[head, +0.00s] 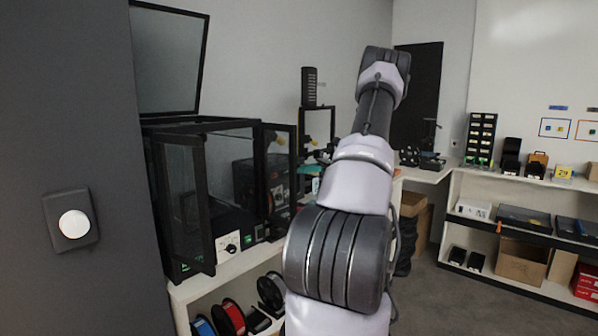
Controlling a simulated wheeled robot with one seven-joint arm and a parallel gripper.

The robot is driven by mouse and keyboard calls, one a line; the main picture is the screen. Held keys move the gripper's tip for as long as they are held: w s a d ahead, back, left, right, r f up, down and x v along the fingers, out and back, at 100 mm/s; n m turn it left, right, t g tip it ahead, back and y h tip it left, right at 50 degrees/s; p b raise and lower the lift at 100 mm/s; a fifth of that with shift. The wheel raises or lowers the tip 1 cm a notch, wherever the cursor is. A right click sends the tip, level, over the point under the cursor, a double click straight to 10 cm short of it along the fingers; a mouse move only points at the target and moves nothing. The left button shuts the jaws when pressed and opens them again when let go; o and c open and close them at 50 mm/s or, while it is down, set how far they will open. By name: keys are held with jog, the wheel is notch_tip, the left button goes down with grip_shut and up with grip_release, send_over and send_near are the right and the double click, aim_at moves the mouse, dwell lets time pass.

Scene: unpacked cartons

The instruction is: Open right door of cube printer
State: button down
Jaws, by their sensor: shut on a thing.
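The cube printer (205,128) stands on the white bench at left, a black-framed box with clear panels. Its clear lid (168,60) is raised upright. A black-framed clear panel (183,205), which looks like one door, stands swung out at its near side. Another narrow framed panel (281,170) stands at its far right side and looks like the right door, apparently at an angle to the box; how far it is open I cannot tell. My arm rises through the middle, to the right of the printer. My gripper is not visible; the arm may hide it.
The white bench (238,262) has filament spools (228,317) on the shelf below. A dark panel with a round white knob (74,224) fills the near left. White shelving (455,205) with boxes stands at right. Grey floor (440,305) is clear between.

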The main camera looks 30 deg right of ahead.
jog(key=shift+w+a, duration=0.2)
jog(key=shift+a, duration=0.05)
jog(key=c, duration=0.9)
grip_release()
jog(key=shift+w, duration=0.1)
jog(key=shift+d, duration=0.1)
jog(key=d, duration=0.3)
jog(key=s+d, duration=0.1)
jog(key=d, duration=0.3)
jog(key=s+d, duration=0.1)
jog(key=d, duration=0.2)
jog(key=shift+d, duration=0.25)
jog(key=shift+f, duration=0.1)
